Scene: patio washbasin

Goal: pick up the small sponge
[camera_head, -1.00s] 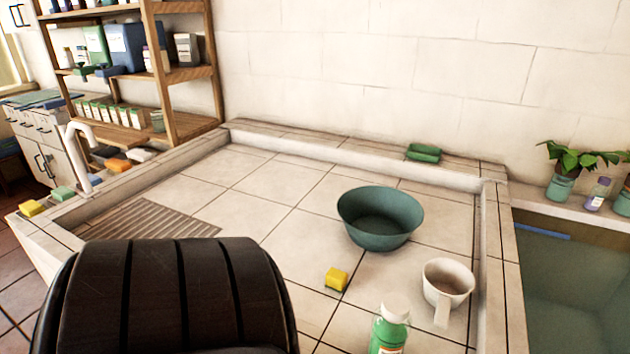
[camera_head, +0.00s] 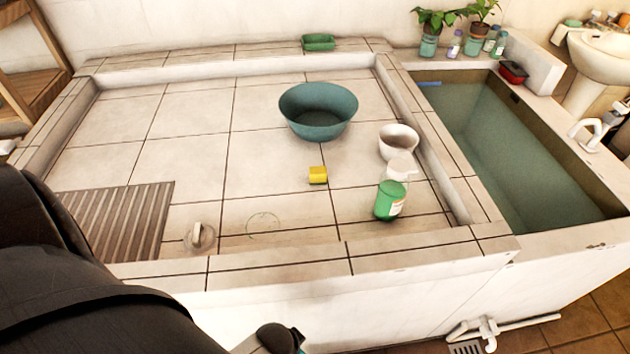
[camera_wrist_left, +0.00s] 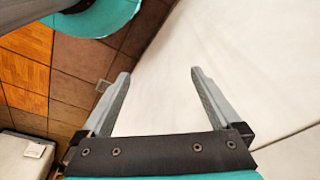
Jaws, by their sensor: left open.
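A small yellow sponge (camera_head: 317,175) with a thin green underside lies on the tiled floor of the washbasin, in front of the teal bowl. My left arm comes in from the left in the head view, and its end is at the bottom edge, outside the basin's front wall. My left gripper (camera_wrist_left: 160,74) is open and empty in the left wrist view, its two fingers over the pale wall and brown floor tiles. It is well apart from the sponge. The sponge is not in the left wrist view. My right gripper is not in view.
A teal bowl (camera_head: 319,112) stands behind the sponge. A green block (camera_head: 318,42) lies on the back ledge. A raised tiled front rim (camera_head: 300,267) edges the basin. A water-filled trough (camera_head: 500,145) is at right.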

